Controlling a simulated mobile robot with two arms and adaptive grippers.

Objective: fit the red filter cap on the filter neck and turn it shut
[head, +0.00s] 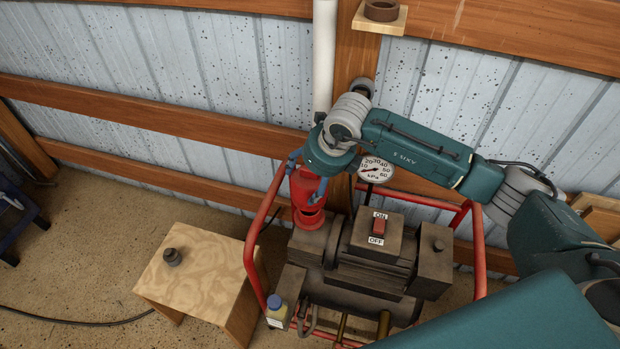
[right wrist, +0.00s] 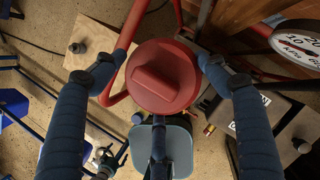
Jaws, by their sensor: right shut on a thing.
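The red filter cap (head: 304,184) is in my right gripper (head: 306,176), above the pump at the middle of the head view. In the right wrist view the cap (right wrist: 163,76) is round with a raised bar across its top. The blue fingers of the right gripper (right wrist: 158,78) close on its sides. The red filter neck (head: 309,220) stands on the dark pump body, just below the cap. A dark opening shows between them on the near side, so the cap appears to be over the neck, not fully down. My left gripper is not in view.
The dark pump with its ON/OFF switch (head: 379,226) sits inside a red tube frame (head: 250,262). A pressure gauge (head: 375,170) is close to the right of the gripper. A wooden stool (head: 215,268) stands left, with a dark knob (head: 172,257) on it.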

